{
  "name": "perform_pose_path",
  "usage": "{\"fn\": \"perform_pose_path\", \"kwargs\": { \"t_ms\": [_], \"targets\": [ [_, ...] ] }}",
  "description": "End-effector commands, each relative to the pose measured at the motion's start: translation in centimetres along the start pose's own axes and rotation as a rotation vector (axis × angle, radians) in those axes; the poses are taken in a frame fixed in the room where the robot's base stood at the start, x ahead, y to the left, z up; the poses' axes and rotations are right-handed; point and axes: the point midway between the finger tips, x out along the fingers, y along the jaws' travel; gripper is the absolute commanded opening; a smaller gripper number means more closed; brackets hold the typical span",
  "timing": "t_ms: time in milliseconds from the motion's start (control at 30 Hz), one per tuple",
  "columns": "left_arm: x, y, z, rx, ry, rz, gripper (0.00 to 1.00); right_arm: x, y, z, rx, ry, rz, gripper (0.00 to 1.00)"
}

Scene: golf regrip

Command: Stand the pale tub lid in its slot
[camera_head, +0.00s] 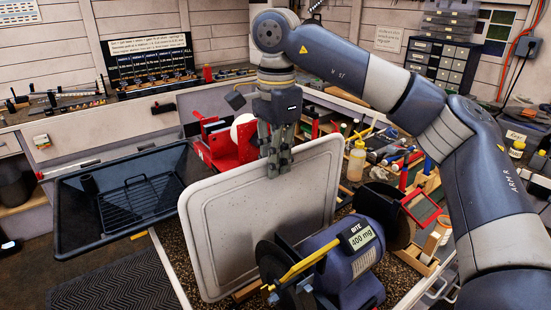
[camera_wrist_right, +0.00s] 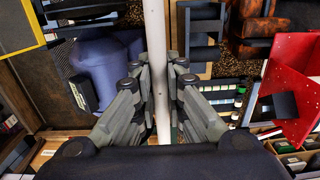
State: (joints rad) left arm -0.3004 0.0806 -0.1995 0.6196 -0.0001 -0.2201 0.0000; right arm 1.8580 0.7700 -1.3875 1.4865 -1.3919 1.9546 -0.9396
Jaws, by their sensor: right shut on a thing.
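The pale tub lid (camera_head: 250,215) is a large, rounded grey-white panel, held upright above the workbench. My right gripper (camera_head: 277,165) is shut on its top edge. In the right wrist view the lid (camera_wrist_right: 156,45) shows edge-on as a thin pale strip between the fingers of the gripper (camera_wrist_right: 158,85). A small wooden piece (camera_head: 246,292) shows at the lid's lower edge; I cannot tell whether the lid touches it. The lid's slot cannot be made out for certain, as the lid hides the bench behind it. My left gripper is not in view.
A blue bench grinder (camera_head: 345,262) stands close in front of the lid at right. A dark tub (camera_head: 75,225) with a black rack is at left. A red holder (camera_head: 228,150) stands behind the lid. Bottles (camera_head: 356,160) and tools crowd the bench at right.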

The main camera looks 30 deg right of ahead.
Motion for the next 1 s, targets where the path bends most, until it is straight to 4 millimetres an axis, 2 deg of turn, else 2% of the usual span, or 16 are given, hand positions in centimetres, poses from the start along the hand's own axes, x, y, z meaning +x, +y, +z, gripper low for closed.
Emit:
{"fn": "perform_pose_path", "kwargs": {
  "t_ms": [1000],
  "targets": [
    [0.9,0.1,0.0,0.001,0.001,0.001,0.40,1.6,0.0,0.0,0.000,0.000,-0.001,0.00]
  ]
}}
